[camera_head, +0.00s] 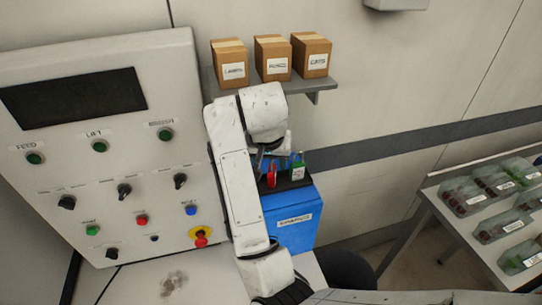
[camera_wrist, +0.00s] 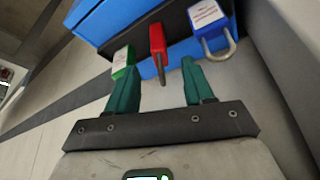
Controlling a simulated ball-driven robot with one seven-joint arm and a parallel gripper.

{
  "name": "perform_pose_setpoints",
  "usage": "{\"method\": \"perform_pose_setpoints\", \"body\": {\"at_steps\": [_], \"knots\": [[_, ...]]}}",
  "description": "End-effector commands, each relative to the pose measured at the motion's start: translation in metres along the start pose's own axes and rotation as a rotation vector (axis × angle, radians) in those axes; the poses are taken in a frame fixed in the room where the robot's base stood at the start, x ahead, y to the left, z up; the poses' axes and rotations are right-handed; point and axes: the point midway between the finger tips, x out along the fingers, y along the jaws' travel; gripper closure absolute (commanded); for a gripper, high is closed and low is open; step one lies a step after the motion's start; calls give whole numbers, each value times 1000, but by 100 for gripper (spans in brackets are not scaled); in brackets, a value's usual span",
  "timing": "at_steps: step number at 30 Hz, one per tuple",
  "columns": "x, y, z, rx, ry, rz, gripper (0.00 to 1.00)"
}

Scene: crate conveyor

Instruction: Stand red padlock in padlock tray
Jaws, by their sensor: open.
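The red padlock (camera_head: 271,176) is at the black padlock tray (camera_head: 292,184) on top of a blue cabinet. In the wrist view the red padlock (camera_wrist: 157,40) lies between a green padlock (camera_wrist: 123,60) and a blue padlock (camera_wrist: 211,28), its shackle toward me. I cannot tell how it is seated in the tray (camera_wrist: 178,18). My gripper (camera_wrist: 158,68) is open, its green fingers on either side of the red shackle, with gaps visible. In the head view my gripper (camera_head: 268,156) is partly hidden by my arm, just above the padlocks.
The blue cabinet (camera_head: 292,222) stands beside a control panel (camera_head: 110,150) with buttons and knobs. A wall shelf (camera_head: 318,86) with three cardboard boxes (camera_head: 273,58) is above my gripper. A table (camera_head: 470,235) with clear produce packs stands at right.

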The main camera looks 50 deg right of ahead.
Motion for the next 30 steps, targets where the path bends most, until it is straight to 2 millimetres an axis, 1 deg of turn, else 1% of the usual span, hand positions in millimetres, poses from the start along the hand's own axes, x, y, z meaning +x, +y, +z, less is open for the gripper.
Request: {"method": "perform_pose_setpoints", "body": {"at_steps": [1,3,7,12,17,20,23,26,29,30], "knots": [[-14,0,-2,-1,1,0,48],[-23,0,-2,0,1,-1,48],[-34,-2,-2,2,5,-5,48],[-43,0,-1,2,2,-2,48],[-46,0,0,1,1,-1,48],[-44,2,1,-6,5,3,48],[-36,9,3,-39,20,15,48],[-21,22,9,-114,48,33,48],[0,38,24,-222,70,49,48],[8,43,31,-270,74,51,48]]}}
